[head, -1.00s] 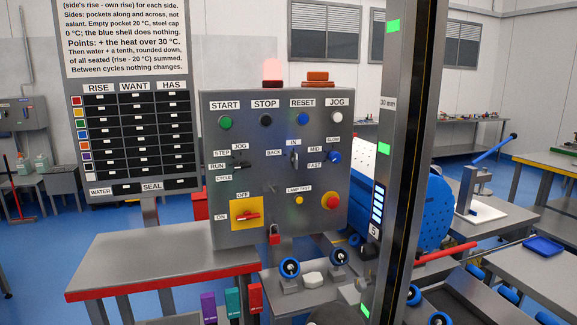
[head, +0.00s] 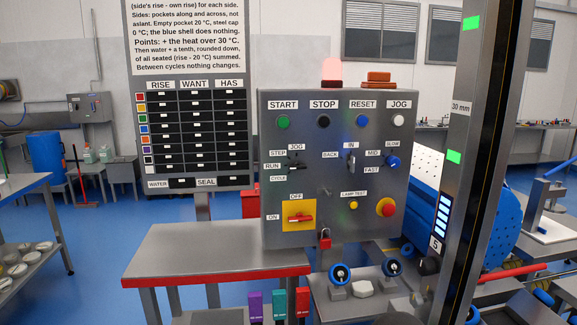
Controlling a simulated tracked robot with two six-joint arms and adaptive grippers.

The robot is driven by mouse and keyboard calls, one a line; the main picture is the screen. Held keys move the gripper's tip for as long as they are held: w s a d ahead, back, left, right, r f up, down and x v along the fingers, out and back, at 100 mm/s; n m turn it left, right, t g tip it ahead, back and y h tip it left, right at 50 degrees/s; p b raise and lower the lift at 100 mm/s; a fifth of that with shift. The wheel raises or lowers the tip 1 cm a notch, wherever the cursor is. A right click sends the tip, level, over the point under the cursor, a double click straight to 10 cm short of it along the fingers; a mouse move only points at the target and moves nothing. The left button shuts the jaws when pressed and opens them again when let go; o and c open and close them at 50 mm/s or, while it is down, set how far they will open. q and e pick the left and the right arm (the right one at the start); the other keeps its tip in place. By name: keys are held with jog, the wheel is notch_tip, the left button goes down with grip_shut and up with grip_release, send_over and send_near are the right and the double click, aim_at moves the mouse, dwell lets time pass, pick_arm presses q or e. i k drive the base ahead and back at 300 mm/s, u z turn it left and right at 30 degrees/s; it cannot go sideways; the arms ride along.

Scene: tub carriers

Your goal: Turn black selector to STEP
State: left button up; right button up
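The black selector (head: 295,165) is on the left of the grey control panel (head: 335,225). Labels STEP (head: 278,153), JOG, RUN and CYCLE surround it. Its handle lies roughly level and seems to point left toward RUN (head: 272,166), but it is too small to be sure. A second dark selector (head: 350,163) sits to its right, with labels BACK, IN and MID around it. Neither of my grippers shows in the head view.
A grey table with a red edge (head: 230,284) stands in front of the panel's left side. A tall dark post (head: 482,150) rises at the right. A signboard (head: 190,90) stands behind left. The panel also bears a red-handled switch (head: 300,218) and several buttons.

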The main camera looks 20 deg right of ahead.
aim_at(297, 166)
jog(key=i, duration=0.9)
jog(key=z, duration=0.05)
